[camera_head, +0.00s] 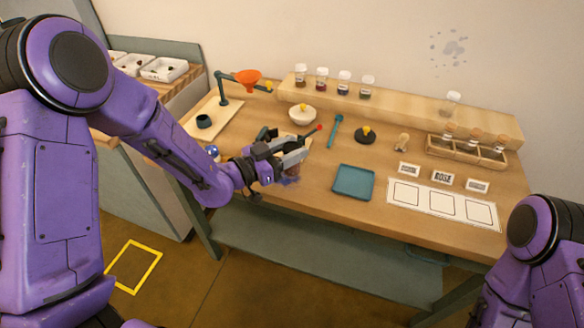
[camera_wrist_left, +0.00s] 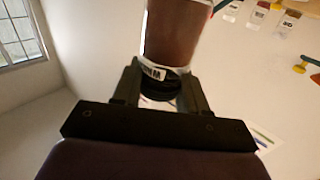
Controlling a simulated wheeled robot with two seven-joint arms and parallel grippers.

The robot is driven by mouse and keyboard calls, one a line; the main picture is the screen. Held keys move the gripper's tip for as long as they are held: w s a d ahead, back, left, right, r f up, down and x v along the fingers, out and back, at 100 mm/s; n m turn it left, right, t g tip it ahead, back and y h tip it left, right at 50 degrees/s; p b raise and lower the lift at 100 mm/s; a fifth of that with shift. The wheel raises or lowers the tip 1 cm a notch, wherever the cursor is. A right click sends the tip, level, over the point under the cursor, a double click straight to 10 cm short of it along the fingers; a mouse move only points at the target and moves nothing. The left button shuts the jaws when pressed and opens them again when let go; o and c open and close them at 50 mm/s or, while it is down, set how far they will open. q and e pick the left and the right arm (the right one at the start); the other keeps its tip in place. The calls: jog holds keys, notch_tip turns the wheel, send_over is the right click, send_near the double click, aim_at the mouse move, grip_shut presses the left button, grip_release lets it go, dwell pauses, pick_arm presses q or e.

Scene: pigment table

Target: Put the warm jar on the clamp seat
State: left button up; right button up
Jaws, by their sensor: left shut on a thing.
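My left gripper (camera_head: 291,157) is shut on the warm jar and holds it above the front part of the table. In the left wrist view the jar (camera_wrist_left: 175,35) shows brown contents, a dark end and a white label with "RM" partly readable between the fingers (camera_wrist_left: 160,90). In the head view the jar is mostly hidden by the gripper. A black round ring-like seat (camera_head: 204,121) is on a pale board (camera_head: 219,113) at the table's left end, apart from the gripper; it looks like the clamp seat and seems empty. My right gripper is out of view.
A teal stand with an orange funnel (camera_head: 247,78) rises behind the board. A white bowl (camera_head: 302,115), a blue tool (camera_head: 335,131) and a black weight-like piece (camera_head: 365,136) lie behind the gripper. A teal tray (camera_head: 353,182) is to its right. Several jars line the back shelf (camera_head: 400,102).

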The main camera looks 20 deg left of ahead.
pick_arm(q)
jog(key=w+f+b, duration=0.1)
jog(key=f+b, duration=0.1)
jog(key=w+f+b, duration=0.1)
jog(key=f, duration=0.2)
jog(key=w+a+f+b, duration=0.1)
jog(key=w+f+b, duration=0.1)
jog(key=f, duration=0.1)
jog(key=shift+a+f+b, duration=0.1)
jog(key=shift+f+b, duration=0.15)
jog(key=shift+b, duration=0.05)
jog(key=shift+w+r, duration=0.1)
jog(key=shift+w, duration=0.05)
jog(key=shift+f, duration=0.2)
jog(key=o, duration=1.2)
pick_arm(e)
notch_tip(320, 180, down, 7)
